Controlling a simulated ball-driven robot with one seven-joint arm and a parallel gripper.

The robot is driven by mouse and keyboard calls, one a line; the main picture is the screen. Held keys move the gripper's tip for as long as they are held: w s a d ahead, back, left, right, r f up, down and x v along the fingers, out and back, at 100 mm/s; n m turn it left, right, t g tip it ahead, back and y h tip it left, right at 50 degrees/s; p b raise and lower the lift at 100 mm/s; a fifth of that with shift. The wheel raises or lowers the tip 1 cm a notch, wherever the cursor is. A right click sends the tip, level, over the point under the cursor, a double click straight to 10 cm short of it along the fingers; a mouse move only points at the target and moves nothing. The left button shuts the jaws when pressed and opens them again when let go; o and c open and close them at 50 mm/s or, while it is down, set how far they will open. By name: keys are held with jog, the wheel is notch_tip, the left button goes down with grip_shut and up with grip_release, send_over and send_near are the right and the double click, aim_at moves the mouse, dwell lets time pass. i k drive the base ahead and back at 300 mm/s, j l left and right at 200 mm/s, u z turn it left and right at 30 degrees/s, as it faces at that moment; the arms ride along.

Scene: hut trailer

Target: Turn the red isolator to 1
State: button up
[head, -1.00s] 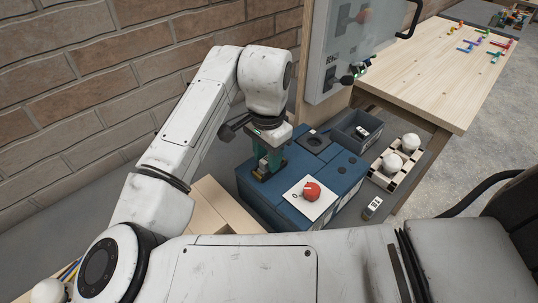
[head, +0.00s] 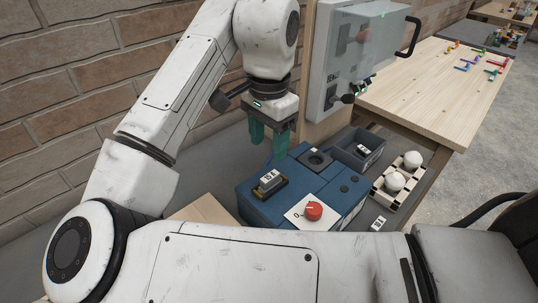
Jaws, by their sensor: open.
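The red isolator (head: 314,210) is a round red knob on a white plate (head: 296,222) on top of a blue box (head: 262,205). A "0" shows on the plate left of the knob; a "1" cannot be made out. My gripper (head: 268,150) has green fingers pointing down, open and empty. It hangs above the far left part of the blue box, apart from the knob. A labelled black block (head: 269,181) sits on the box's left part.
A grey tray (head: 345,152) holds a small labelled block. A crate (head: 380,195) holds two white balls. Another labelled block (head: 378,223) lies right of the box. A grey cabinet (head: 328,85) with a clear cover stands behind, beside a wooden table (head: 425,90).

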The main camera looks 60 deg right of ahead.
aim_at(314, 211)
jog(key=k, duration=1)
